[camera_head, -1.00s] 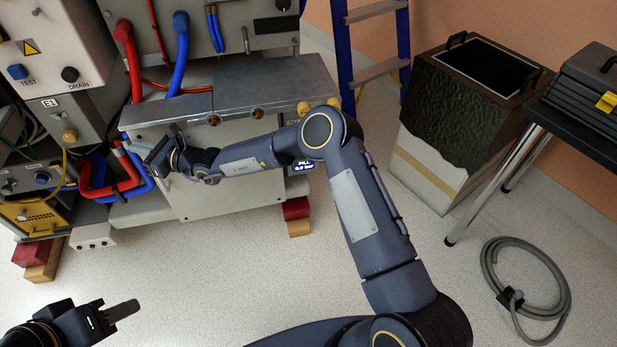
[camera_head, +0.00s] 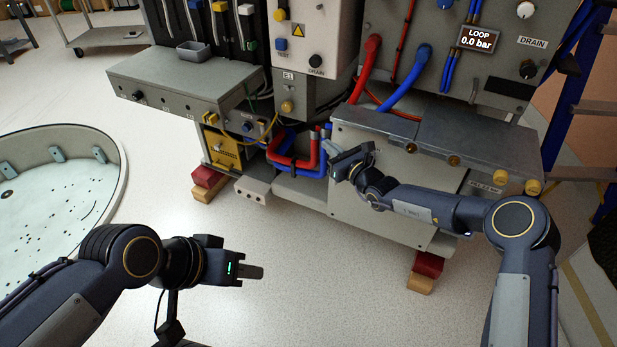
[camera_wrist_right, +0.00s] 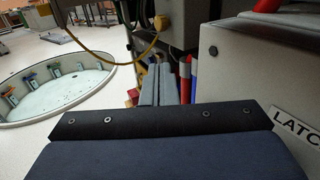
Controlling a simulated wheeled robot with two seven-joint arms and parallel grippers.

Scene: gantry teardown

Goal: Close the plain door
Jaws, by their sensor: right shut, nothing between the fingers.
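A plain pale grey door panel (camera_head: 398,226) fronts the low cabinet under the steel shelf in the head view. I cannot tell for sure whether it stands ajar. My right gripper (camera_head: 345,160) is at the panel's upper left edge, beside the red and blue hoses, and my right forearm crosses in front of the panel. In the right wrist view the gripper's fingers (camera_wrist_right: 157,84) are shut and empty, left of a pale panel (camera_wrist_right: 250,75) with a cut-off "LATC" label. Contact is not clear. My left gripper (camera_head: 250,271) is over open floor, seen side-on, away from the cabinet.
Red and blue hoses (camera_head: 300,165) bend just left of the right gripper. A steel shelf (camera_head: 470,145) overhangs the panel. A grey bench unit (camera_head: 185,90) and a round sunken basin (camera_head: 50,205) are at left. The floor in front is clear.

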